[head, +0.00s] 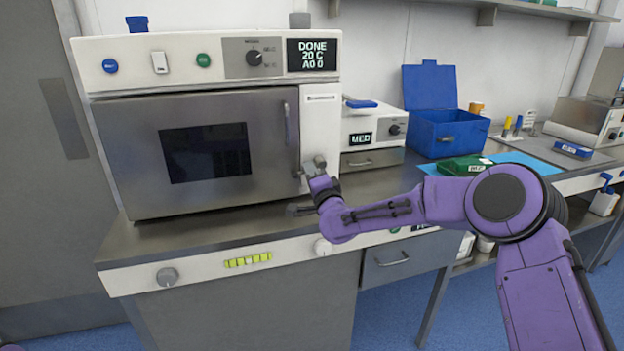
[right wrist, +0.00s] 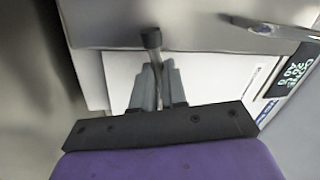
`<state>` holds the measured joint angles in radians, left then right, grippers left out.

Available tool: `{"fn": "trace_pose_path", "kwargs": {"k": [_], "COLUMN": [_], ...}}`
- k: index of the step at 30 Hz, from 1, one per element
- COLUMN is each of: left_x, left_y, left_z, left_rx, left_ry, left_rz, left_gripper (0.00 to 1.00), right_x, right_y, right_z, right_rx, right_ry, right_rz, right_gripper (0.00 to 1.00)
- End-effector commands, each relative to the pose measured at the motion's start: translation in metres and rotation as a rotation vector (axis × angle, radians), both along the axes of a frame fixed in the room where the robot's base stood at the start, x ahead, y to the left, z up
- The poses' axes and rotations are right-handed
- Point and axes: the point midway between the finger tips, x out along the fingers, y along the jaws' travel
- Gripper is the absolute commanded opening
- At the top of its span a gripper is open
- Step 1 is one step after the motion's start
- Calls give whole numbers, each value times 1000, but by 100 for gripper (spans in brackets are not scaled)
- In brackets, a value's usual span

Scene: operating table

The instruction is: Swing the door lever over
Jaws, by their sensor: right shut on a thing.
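The grey steel door (head: 212,150) of the white autoclave has a dark window and looks closed. The door lever (right wrist: 153,48) is a thin metal rod with a dark knob, seen in the right wrist view. My right gripper (right wrist: 157,78) is shut on this rod, with the knob sticking out beyond the fingertips. In the head view my right gripper (head: 311,174) is at the door's lower right edge, and my wrist hides much of the lever. My left gripper is not in view.
A vertical door handle (head: 287,125) stands above my right gripper. The autoclave display (head: 312,55) reads DONE, 20 C. A smaller white device (head: 372,135), an open blue box (head: 447,130) and a green case (head: 465,165) stand to the right. The counter front (head: 215,238) is clear.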

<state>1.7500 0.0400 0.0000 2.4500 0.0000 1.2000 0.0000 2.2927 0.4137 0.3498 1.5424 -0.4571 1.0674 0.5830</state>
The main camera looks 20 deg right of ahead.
Motion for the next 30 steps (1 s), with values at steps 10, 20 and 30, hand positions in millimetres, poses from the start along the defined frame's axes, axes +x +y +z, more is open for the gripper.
{"fn": "trace_pose_path", "kwargs": {"k": [10, 20, 30], "left_x": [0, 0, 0], "left_y": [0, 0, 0], "left_z": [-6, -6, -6], "left_rx": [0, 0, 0], "left_ry": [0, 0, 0], "left_rz": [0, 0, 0], "left_gripper": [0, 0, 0], "right_x": [0, 0, 0], "right_y": [1, 1, 1], "right_z": [3, 4, 4], "right_rx": [111, 126, 124], "right_ry": [-8, -9, -9], "right_rz": [-1, -1, 0], "right_gripper": [0, 0, 37]}}
